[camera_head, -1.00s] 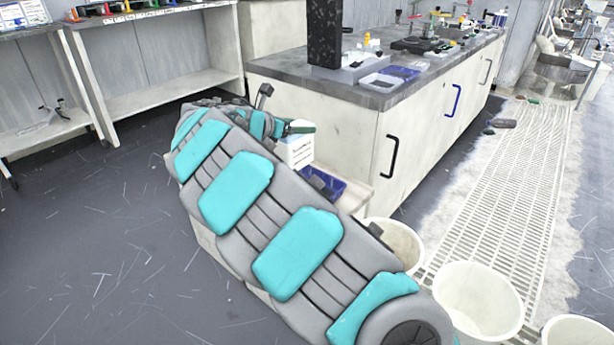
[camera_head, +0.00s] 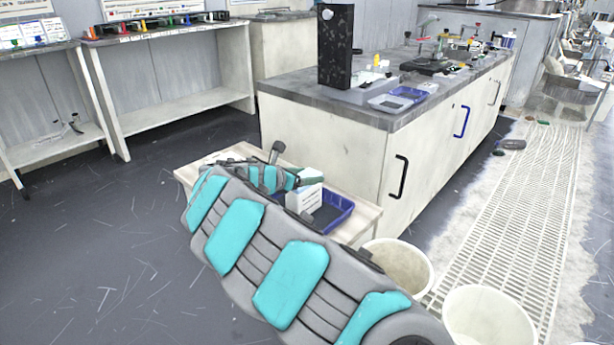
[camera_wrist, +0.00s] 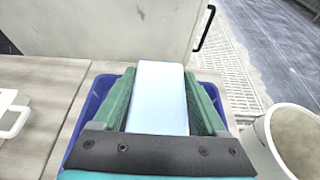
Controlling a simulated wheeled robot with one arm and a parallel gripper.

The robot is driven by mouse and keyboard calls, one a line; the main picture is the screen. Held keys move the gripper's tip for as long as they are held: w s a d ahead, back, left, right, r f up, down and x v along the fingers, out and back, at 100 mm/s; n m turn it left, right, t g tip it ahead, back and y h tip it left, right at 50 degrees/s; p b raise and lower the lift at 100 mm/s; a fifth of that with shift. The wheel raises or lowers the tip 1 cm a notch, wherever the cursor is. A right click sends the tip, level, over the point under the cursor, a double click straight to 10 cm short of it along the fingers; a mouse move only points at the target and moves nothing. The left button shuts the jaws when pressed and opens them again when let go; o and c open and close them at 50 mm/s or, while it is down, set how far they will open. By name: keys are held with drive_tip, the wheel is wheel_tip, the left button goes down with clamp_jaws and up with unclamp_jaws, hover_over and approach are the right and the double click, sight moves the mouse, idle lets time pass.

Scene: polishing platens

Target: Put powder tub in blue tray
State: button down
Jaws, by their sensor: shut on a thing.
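The powder tub is a white box (camera_head: 304,197) with a printed label, low at the blue tray (camera_head: 340,218) in the head view. My gripper (camera_head: 306,178) is shut on it, partly hidden behind my arm. In the wrist view, the tub (camera_wrist: 160,97) shows its pale, plain face between the two green fingers of my gripper (camera_wrist: 163,104). The blue tray's rim (camera_wrist: 91,108) shows on both sides of the fingers, so the tub is over or inside the tray. I cannot tell whether it touches the tray floor.
The tray stands on a small wooden table (camera_head: 364,222) beside a white cabinet (camera_head: 345,160). A white item (camera_wrist: 12,116) lies on the tabletop to the left in the wrist view. White buckets (camera_head: 398,268) stand on the floor at the right, close to the table.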

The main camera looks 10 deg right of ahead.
unclamp_jaws()
drive_tip(key=shift+f, duration=0.1)
drive_tip(key=v, duration=1.2)
drive_tip(key=shift+s, duration=0.1)
